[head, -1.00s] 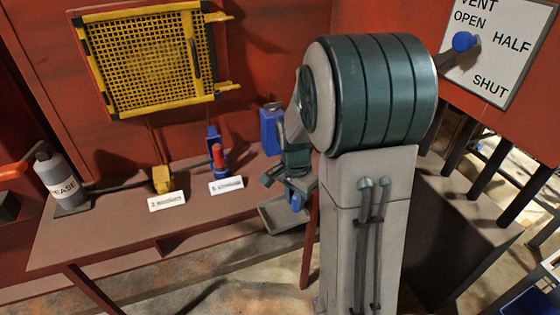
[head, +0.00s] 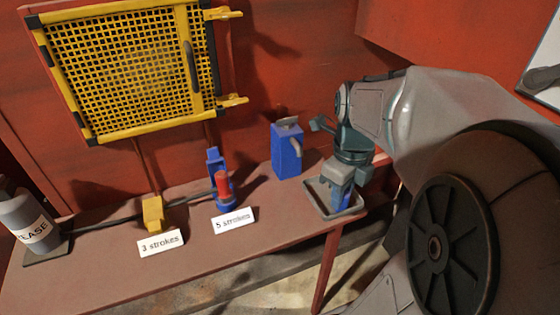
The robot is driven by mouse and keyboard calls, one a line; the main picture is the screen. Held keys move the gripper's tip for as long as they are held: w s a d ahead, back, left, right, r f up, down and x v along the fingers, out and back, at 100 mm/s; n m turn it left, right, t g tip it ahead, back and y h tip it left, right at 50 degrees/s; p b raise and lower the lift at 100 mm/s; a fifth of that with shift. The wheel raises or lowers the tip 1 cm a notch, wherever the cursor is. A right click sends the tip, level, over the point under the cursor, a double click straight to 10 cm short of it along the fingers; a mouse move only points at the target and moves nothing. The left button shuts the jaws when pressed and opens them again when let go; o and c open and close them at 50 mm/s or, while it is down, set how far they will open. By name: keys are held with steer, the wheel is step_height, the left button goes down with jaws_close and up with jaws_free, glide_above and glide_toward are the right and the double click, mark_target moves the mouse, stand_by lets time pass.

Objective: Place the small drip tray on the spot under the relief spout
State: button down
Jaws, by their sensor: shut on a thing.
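The small drip tray (head: 325,208) is a shallow grey square pan with a raised rim. It is at the right end of the brown bench in the head view. My gripper (head: 341,198) reaches down over it and is shut on it, with the fingers partly hiding its inside. The tray looks about level; I cannot tell whether it touches the bench top or hangs just above it. I cannot make out the relief spout or the marked spot under it for sure.
A blue can (head: 287,155) stands just left of my gripper. Further left are a red and blue fitting (head: 224,190) with a "5 strokes" card, a yellow fitting (head: 154,214) with a "3 strokes" card, and a grease container (head: 30,222). A yellow mesh guard (head: 120,75) is on the red wall.

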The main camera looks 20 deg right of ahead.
steer(key=w+f, duration=0.2)
steer(key=w, duration=0.1)
steer(key=w+a+f, duration=0.1)
steer(key=w+f, duration=0.1)
steer(key=w, duration=0.2)
steer(key=w+f, duration=0.2)
steer(key=w, duration=0.1)
steer(key=shift+w+a+f, duration=0.2)
steer(key=shift+w+a, duration=0.05)
steer(key=shift+w+f+b, duration=0.1)
steer(key=shift+f+b, duration=0.45)
steer(key=shift+f, duration=1.5)
steer(key=shift+f, duration=0.15)
steer(key=c, duration=1.3)
jaws_free()
steer(key=shift+o, duration=0.2)
